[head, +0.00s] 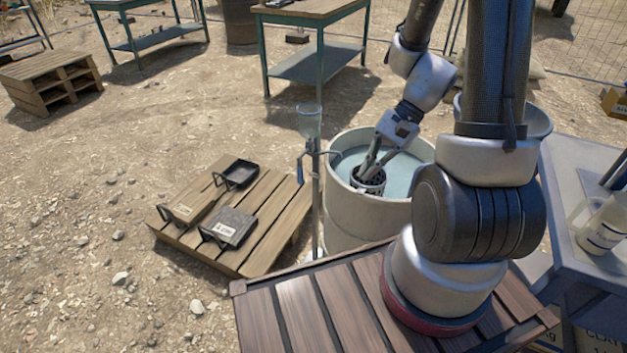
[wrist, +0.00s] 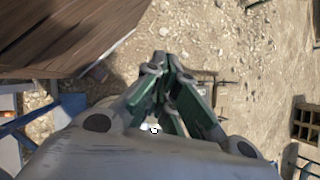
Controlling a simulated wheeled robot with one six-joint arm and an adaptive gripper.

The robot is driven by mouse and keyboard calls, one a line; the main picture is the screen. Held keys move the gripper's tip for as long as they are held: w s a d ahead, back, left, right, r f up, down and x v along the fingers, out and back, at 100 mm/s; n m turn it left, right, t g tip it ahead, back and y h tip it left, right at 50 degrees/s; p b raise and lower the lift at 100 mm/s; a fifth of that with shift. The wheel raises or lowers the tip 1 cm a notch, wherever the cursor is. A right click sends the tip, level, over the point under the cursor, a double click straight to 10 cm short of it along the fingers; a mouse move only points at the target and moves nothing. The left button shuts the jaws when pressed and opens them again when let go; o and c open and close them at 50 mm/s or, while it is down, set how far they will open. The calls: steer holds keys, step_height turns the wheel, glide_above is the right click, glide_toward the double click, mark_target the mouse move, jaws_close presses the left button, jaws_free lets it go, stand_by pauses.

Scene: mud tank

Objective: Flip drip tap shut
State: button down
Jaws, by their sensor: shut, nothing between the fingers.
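The drip tap (head: 300,171) shows as a small blue lever hanging roughly upright on the left side of a thin metal stand (head: 316,190). A clear funnel-like vessel (head: 309,122) sits at the top of the stand. The lever is small, so its exact setting is hard to read. My gripper (head: 370,167) is over the round tank, to the right of the tap and apart from it. Its fingers are together and hold nothing. In the wrist view, the fingertips (wrist: 161,60) meet over blurred ground; I cannot make out the tap there.
The pale tank (head: 355,222) holds bluish liquid and a dark perforated cup (head: 368,184) beneath my fingers. A wooden deck (head: 310,310) is in front. A grey table (head: 590,190) stands right.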

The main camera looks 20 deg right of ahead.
steer(key=w+a+f+m+t+y, duration=0.2)
steer(key=w+a+f+m+t, duration=0.15)
steer(key=w+f+m, duration=0.65)
steer(key=m+t+h, duration=0.3)
steer(key=m+t, duration=0.1)
steer(key=m, duration=0.2)
glide_toward(300, 171)
steer(key=s+d+f, duration=0.3)
steer(key=d, duration=0.1)
steer(key=shift+r, duration=0.2)
steer(key=shift+w+a, duration=0.1)
steer(key=x, duration=0.9)
steer(key=shift+a+f, duration=0.2)
steer(key=shift+a, duration=0.15)
